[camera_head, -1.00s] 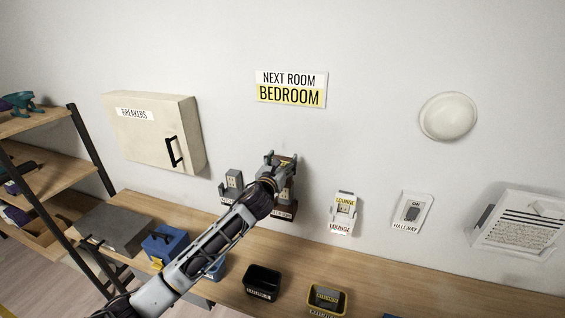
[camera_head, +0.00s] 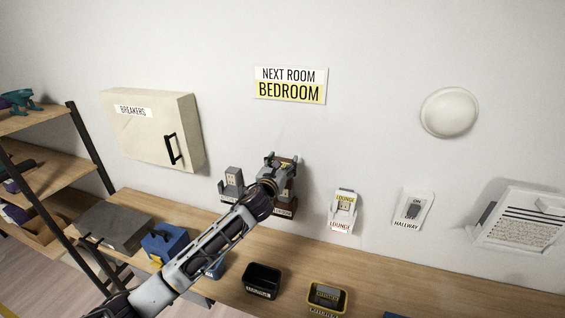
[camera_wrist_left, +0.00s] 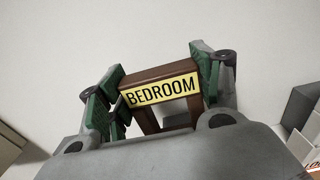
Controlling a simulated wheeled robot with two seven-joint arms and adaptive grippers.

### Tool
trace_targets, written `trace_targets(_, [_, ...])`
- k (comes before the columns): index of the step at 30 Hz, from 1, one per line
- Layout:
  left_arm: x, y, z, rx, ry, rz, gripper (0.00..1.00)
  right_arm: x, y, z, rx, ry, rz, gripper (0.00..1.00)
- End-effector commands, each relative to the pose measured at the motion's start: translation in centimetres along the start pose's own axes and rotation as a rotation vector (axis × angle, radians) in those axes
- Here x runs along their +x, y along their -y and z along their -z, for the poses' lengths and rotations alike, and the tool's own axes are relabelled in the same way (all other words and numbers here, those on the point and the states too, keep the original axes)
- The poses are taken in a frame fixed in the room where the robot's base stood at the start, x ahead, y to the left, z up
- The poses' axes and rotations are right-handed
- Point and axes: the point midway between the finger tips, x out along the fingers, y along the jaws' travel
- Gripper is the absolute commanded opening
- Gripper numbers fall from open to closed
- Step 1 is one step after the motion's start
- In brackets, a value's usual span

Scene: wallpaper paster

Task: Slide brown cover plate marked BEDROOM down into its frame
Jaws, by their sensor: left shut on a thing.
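In the left wrist view, the brown cover plate (camera_wrist_left: 162,84) shows its yellow BEDROOM label between the green finger pads. My left gripper (camera_wrist_left: 158,86) is shut on it, with one finger at each side. In the head view the left gripper (camera_head: 279,163) is close to the wall below the NEXT ROOM BEDROOM sign (camera_head: 290,86). The brown frame (camera_head: 284,211) on the wall shows just below the gripper, with a label that is partly covered. The gripper and arm hide most of the plate and frame, so I cannot tell how far they overlap. My right gripper is out of view.
A grey outlet frame (camera_head: 232,184) is close on the left of the gripper. The LOUNGE frame (camera_head: 342,210) and HALLWAY switch (camera_head: 413,209) are to the right. Below, the wooden bench (camera_head: 390,275) carries a black bin (camera_head: 262,280), a yellow-rimmed bin (camera_head: 327,297) and a blue box (camera_head: 165,243).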

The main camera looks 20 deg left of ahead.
Motion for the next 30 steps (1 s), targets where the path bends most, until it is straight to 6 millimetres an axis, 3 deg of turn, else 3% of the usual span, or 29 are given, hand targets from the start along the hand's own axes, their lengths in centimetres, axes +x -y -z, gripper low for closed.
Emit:
trace_targets(15, [0.0, 0.0, 3.3, -0.001, 0.0, 0.0, 0.41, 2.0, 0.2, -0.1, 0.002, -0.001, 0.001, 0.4])
trace_targets(30, [0.0, 0.0, 4.0, 0.0, 0.0, 0.0, 0.41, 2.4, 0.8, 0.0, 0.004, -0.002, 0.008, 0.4])
